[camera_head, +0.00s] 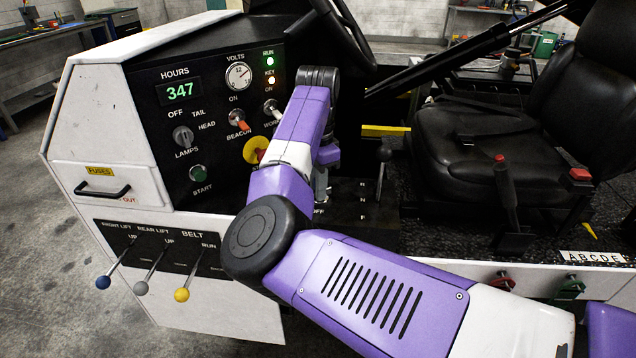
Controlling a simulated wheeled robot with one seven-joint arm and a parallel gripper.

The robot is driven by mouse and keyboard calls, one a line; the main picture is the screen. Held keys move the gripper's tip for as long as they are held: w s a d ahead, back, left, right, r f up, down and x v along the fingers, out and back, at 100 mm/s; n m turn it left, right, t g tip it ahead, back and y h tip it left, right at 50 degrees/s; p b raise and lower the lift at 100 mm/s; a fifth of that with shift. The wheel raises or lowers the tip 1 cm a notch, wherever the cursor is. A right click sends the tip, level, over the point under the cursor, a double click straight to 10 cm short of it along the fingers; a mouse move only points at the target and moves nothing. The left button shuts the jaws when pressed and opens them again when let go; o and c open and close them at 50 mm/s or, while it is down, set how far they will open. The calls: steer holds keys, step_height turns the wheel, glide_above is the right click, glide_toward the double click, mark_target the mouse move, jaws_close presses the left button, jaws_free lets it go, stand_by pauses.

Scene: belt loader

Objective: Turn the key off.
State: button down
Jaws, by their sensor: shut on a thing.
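My gripper (321,192) points down at the right part of the dashboard, just above an OFF label. It is partly hidden behind my purple arm. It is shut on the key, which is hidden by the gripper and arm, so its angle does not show. On the dark panel (222,150), the green RUN lamp (269,62) is lit.
Toggle switches for the beacon (240,124) and work light (272,110) and a yellow-red knob (256,150) sit close left of my arm. A gear lever (382,165) stands right of my gripper. Several belt and lift levers (182,294) project at the lower left.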

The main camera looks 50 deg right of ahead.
steer(key=shift+s+r+n+p, duration=0.15)
steer(key=shift+n+p, duration=2.95)
steer(key=shift+p, duration=1.15)
steer(key=n+p, duration=0.3)
steer(key=shift+p, duration=0.4)
steer(key=shift+n+p, duration=0.5)
steer(key=shift+n, duration=0.1)
steer(key=shift+n+p, duration=0.3)
steer(key=shift+n, duration=0.1)
steer(key=c, duration=1.4)
jaws_free()
steer(key=shift+r+b, duration=0.55)
steer(key=shift+r, duration=3.2)
